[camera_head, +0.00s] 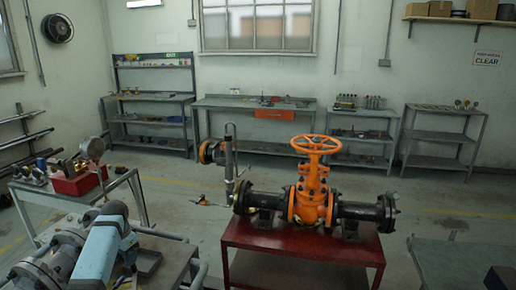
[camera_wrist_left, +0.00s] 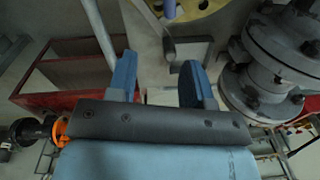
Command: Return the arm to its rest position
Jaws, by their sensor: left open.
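My left gripper (camera_wrist_left: 156,78) has two blue fingers spread apart on a dark plate in the left wrist view, with nothing held between them. In the head view the light blue and grey end of my left arm (camera_head: 100,250) is at the lower left, over grey flanged piping (camera_head: 35,272). Its fingertips are hard to make out there. The orange gate valve (camera_head: 313,195) with its orange handwheel (camera_head: 316,145) stands upright in a dark pipe run, well to the right of my left arm. My right gripper is in neither view.
The valve's pipe run rests on a red table (camera_head: 295,248). A side table at left holds a red bin (camera_head: 80,180) and a gauge (camera_head: 92,148). Grey flanged piping (camera_wrist_left: 262,88) is close to the gripper's right in the wrist view. Workbenches (camera_head: 255,105) line the back wall.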

